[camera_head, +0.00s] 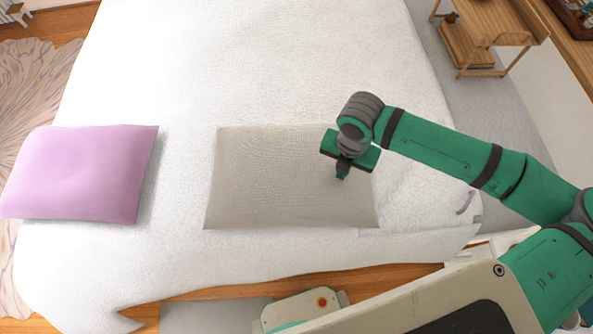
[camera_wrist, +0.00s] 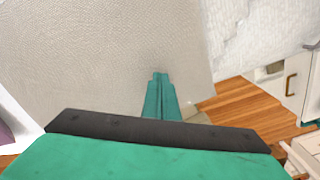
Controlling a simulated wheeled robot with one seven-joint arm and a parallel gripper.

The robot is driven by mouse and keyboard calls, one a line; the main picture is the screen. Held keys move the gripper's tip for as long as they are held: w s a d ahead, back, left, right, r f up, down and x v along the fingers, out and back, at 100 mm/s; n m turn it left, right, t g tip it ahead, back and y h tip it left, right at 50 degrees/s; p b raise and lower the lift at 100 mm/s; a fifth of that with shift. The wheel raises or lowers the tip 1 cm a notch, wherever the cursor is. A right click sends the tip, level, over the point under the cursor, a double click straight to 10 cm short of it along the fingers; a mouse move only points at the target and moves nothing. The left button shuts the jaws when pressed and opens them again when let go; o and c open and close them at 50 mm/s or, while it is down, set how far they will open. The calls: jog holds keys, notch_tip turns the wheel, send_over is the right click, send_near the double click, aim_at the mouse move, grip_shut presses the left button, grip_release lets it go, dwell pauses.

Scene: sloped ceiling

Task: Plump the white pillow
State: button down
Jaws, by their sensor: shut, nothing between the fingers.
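The white pillow (camera_head: 265,178) looks off-white to light grey and lies flat on the bed in the middle of the head view. My gripper (camera_head: 342,172) is over the right part of the pillow, pointing down, with its fingers together and nothing between them. In the wrist view the shut fingers (camera_wrist: 160,95) show against the pillow's textured surface (camera_wrist: 110,60). I cannot tell whether the fingertips touch the pillow. My arm and gripper hide part of the pillow's upper right edge.
A pink-purple pillow (camera_head: 85,173) lies to the left on the white bed (camera_head: 270,60). A wooden cart (camera_head: 490,40) stands at the upper right. Wooden floor (camera_wrist: 245,105) and a white cabinet (camera_wrist: 298,85) show beside the bed. The bed's upper area is clear.

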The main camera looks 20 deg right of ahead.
jog(key=shift+f, duration=1.55)
jog(key=shift+r, duration=0.1)
jog(key=shift+r, duration=1.45)
jog(key=shift+r, duration=2.55)
